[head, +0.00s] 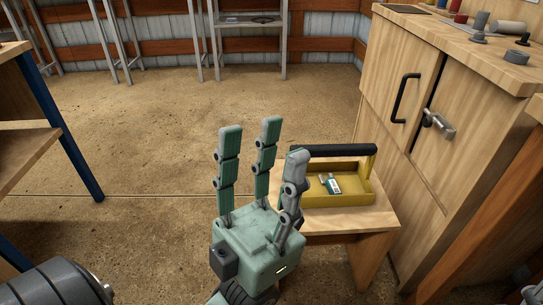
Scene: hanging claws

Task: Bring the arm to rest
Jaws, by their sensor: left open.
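My left gripper (262,142), a pale green three-fingered hand, is in the middle of the head view. Its fingers point up and stand apart, with nothing between them. The hand is in front of and to the left of a low wooden stool (378,222). The right-hand finger overlaps the left edge of the yellow tool tray on the stool in the picture. I cannot tell the exact gap.
The yellow tray (348,199) has a black handle (334,150) and holds a small item (331,184). A wooden cabinet (408,125) stands at the right. A workbench (18,125) with a blue leg is at the left. The floor (160,120) between is clear.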

